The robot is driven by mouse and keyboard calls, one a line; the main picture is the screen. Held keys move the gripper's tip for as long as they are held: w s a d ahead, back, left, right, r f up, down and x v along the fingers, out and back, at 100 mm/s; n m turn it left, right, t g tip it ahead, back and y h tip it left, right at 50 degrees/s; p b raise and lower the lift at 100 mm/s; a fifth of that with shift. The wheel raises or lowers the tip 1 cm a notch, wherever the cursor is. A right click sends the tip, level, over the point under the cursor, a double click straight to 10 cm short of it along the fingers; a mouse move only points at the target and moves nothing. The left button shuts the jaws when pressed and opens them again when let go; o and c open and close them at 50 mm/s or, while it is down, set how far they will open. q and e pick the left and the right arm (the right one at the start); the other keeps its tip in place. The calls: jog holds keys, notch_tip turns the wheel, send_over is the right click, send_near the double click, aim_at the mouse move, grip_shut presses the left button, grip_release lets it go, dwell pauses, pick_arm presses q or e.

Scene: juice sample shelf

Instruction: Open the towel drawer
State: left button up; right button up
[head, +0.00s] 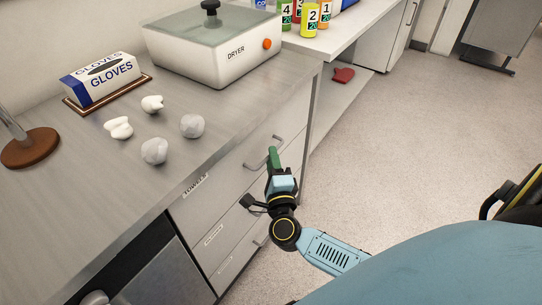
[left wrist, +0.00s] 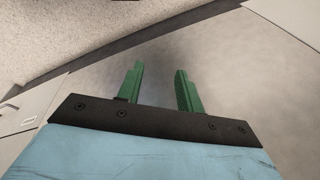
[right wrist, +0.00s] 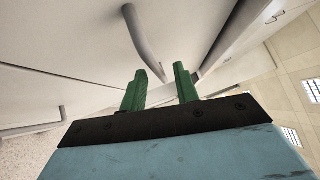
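The towel drawer (head: 218,183) is the top drawer in the white cabinet under the counter, with a "TOWELS" label (head: 195,185). Its front looks flush with the cabinet, so it appears closed. Its grey bar handle (head: 254,165) is partly hidden by my right gripper (head: 273,156). In the right wrist view my right gripper (right wrist: 159,72) is open, and a curved bar handle (right wrist: 145,40) reaches into the gap between its fingertips; contact cannot be told. My left gripper (left wrist: 158,72) is open and empty in the left wrist view, facing a plain grey surface.
Lower drawers with handles sit below. On the counter (head: 75,225) are a dryer (head: 225,55), a gloves box (head: 100,78), several crumpled white and grey lumps (head: 154,151) and a brown round base (head: 30,147). Numbered juice containers (head: 309,20) stand behind.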

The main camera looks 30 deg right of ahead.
jog(key=shift+x, duration=1.05)
grip_shut()
